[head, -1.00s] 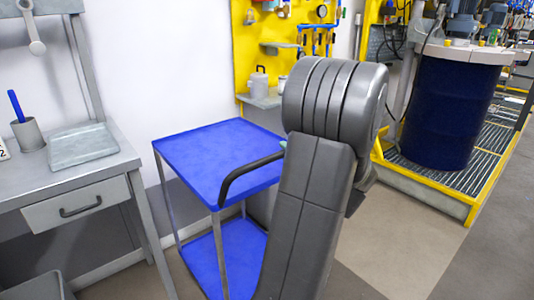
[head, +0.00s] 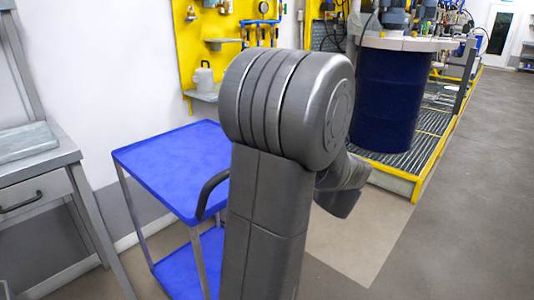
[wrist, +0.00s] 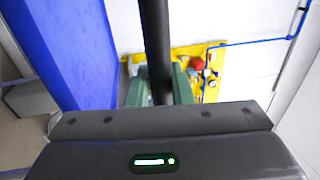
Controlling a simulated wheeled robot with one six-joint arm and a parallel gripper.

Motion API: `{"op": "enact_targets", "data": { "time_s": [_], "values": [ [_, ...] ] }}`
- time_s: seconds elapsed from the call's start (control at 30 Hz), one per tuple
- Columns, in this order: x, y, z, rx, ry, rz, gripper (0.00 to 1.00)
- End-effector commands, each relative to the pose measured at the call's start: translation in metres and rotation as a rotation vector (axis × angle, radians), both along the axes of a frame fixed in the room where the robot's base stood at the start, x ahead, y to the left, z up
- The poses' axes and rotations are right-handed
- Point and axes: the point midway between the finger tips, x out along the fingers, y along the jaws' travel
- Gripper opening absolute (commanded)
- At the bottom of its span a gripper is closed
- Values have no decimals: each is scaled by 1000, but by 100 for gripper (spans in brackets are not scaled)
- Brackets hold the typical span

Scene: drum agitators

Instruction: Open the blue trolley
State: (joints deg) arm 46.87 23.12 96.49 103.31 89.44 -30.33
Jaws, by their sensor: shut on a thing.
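The blue trolley (head: 172,160) stands left of my arm in the head view. It has a blue top, a blue lower shelf and grey legs. Its dark curved handle (head: 206,190) sticks out at the near right side, partly hidden by my arm. In the wrist view the blue top (wrist: 65,45) fills the upper left. The dark handle bar (wrist: 155,40) runs down between the green fingers of my gripper (wrist: 159,88), which is shut on it. My gripper is hidden behind my arm in the head view.
A grey desk (head: 60,152) with a drawer stands left of the trolley. A yellow tool panel (head: 215,45) is on the wall behind. A dark blue drum (head: 388,100) stands on a yellow-edged grated platform at the right. Floor at the right is open.

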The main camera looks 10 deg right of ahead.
Motion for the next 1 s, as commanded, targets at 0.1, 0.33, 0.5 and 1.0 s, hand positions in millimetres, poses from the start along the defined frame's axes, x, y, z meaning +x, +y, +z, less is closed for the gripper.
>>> {"op": "enact_targets", "data": {
  "time_s": [0.1,0.33,0.5,1.0],
  "values": [
    [0,0,-2,0,3,1,0],
    [0,0,-1,-1,2,1,40],
    [0,0,-1,-1,1,1,40],
    [-45,-34,-11,1,1,-5,40]
  ]
}}
